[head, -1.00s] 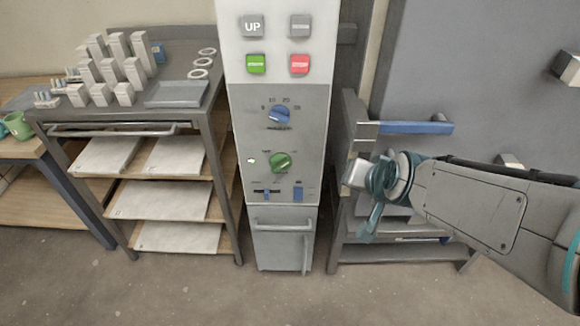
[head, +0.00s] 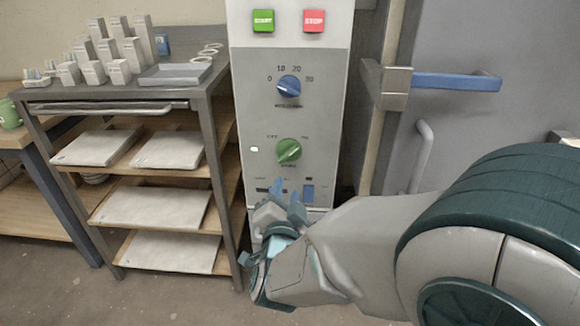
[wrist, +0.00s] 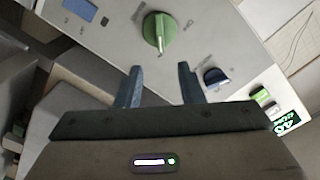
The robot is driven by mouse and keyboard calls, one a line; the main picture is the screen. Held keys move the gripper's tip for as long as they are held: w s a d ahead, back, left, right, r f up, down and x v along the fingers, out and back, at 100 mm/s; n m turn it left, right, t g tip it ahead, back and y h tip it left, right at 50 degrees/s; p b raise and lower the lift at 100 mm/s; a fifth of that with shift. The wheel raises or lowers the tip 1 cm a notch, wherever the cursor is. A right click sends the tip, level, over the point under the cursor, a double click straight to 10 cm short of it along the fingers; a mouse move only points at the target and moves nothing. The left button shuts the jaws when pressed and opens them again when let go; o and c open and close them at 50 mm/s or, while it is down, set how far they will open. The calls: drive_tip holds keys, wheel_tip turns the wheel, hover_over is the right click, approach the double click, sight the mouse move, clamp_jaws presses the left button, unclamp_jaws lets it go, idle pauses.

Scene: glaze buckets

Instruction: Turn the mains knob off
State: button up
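The green mains knob (head: 289,150) is on the lower part of the grey control panel, below the blue dial (head: 289,86). Its ridge slants up to the right, toward the ON side label. In the wrist view the green knob (wrist: 157,32) lies just beyond the fingertips, with its pale mark pointing down toward them. My gripper (head: 287,198) is below the knob in the head view, near the panel's lower switches. In the wrist view my gripper (wrist: 160,80) is open, its two blue fingers apart with nothing between them. It does not touch the knob.
A blue switch (head: 308,192) sits below the knob. Red stop (head: 313,21) and green start (head: 263,21) buttons are above. A shelf rack (head: 221,170) stands close on the left. A blue-handled grey door (head: 455,82) is on the right.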

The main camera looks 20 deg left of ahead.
sight(290, 155)
drive_tip(key=b+x, duration=0.2)
drive_tip(key=x, duration=1.1)
drive_tip(key=shift+w+d, duration=0.1)
drive_tip(key=shift+w, duration=0.05)
drive_tip(key=shift+r, duration=0.1)
clamp_jaws()
